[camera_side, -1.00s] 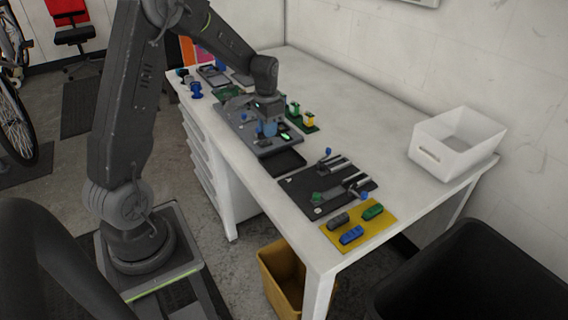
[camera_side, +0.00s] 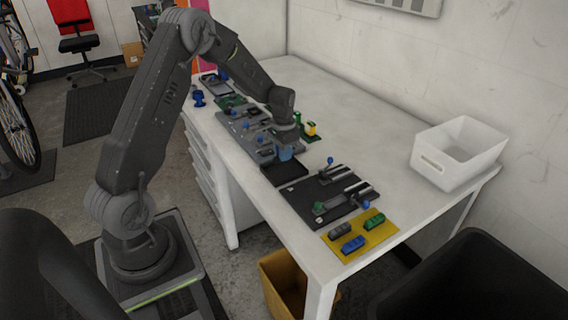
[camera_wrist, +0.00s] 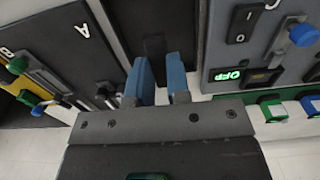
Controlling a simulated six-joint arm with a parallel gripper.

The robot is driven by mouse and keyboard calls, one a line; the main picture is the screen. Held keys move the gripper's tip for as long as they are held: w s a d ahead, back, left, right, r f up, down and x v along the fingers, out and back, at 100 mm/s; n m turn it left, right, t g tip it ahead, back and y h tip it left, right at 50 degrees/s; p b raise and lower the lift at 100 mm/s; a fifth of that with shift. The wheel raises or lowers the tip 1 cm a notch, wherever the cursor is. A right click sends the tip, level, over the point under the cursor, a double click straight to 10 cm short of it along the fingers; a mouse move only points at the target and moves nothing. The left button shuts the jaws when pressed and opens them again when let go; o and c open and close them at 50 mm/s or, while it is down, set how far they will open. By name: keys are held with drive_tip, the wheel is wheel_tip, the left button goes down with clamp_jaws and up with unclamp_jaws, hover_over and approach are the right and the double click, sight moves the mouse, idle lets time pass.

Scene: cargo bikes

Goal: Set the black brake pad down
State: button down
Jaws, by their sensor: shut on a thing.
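My gripper (camera_side: 285,152) has blue fingers pointing down, low over the black tray (camera_side: 284,175) on the bench. In the wrist view, my gripper (camera_wrist: 160,72) is shut with a narrow gap between its fingers. The black brake pad between them is mostly hidden; a dark shape (camera_wrist: 154,48) shows there against the dark tray (camera_wrist: 152,16). I cannot tell whether the pad touches the tray.
A black fixture with rails (camera_side: 328,195) is right of the tray, then a yellow mat (camera_side: 345,255) with grey, blue and green pads. A grey panel with switches (camera_side: 236,128) is to the left. A white bin (camera_side: 437,170) stands at right.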

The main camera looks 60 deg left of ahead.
sight(284, 171)
drive_tip(key=shift+w+d+f, duration=0.1)
drive_tip(key=shift+f, duration=2)
drive_tip(key=shift+f, duration=0.15)
drive_tip(key=c, duration=1.1)
unclamp_jaws()
wheel_tip(284, 171, up, 12)
drive_tip(key=s+d+r+t, duration=0.4)
drive_tip(key=s+d+r, duration=1.05)
drive_tip(key=d, duration=0.25)
drive_tip(key=s+d+t, duration=0.1)
drive_tip(key=s+d, duration=0.3)
drive_tip(key=s, duration=0.4)
drive_tip(key=shift+d+r+t, duration=0.15)
drive_tip(key=shift+d+t, duration=0.15)
